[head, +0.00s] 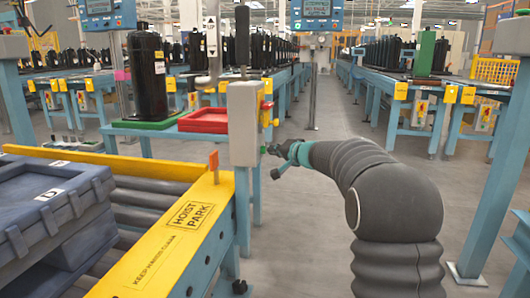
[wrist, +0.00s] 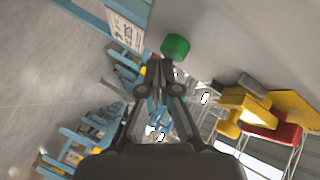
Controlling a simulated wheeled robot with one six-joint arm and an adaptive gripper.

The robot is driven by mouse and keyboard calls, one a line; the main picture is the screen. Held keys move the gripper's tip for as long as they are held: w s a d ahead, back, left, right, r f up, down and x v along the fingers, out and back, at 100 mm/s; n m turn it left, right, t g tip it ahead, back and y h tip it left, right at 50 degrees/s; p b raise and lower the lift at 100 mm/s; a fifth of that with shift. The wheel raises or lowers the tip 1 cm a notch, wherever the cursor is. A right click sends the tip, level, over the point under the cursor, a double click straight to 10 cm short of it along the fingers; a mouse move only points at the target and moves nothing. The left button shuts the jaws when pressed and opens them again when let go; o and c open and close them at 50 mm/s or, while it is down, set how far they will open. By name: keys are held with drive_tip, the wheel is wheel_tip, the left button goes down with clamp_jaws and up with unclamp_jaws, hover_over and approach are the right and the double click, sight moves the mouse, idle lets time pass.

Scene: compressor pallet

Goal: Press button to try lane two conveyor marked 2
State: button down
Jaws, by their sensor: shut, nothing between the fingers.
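A grey control box (head: 243,125) stands on a blue post in the middle of the head view. In the wrist view a round green button (wrist: 175,46) sticks out from a grey face just beyond my fingertips. My gripper (wrist: 158,70) is shut and empty, its tips a little short of or at the button; I cannot tell whether they touch. In the head view my gripper (head: 272,150) is at the right side of the box, low down. A small white tag lies near the fingertips, but no 2 is readable.
Yellow and red fittings (wrist: 262,115) sit right of the button in the wrist view. A yellow-edged roller conveyor (head: 165,240) with a dark crate (head: 50,215) is at left, beside a red tray (head: 205,120) and black cylinder (head: 148,75). The right aisle floor is clear.

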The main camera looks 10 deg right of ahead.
drive_tip(key=shift+w+a+b, duration=0.15)
drive_tip(key=shift+a+b, duration=0.15)
drive_tip(key=shift+a, duration=0.25)
idle(0.9)
drive_tip(key=shift+d, duration=0.2)
drive_tip(key=shift+s+d, duration=0.3)
drive_tip(key=shift+d, duration=0.45)
drive_tip(key=shift+d, duration=0.15)
drive_tip(key=d, duration=0.1)
drive_tip(key=s+d, duration=0.1)
drive_tip(key=d, duration=0.2)
drive_tip(key=shift+s+d, duration=0.2)
drive_tip(key=shift+s, duration=0.1)
idle(0.4)
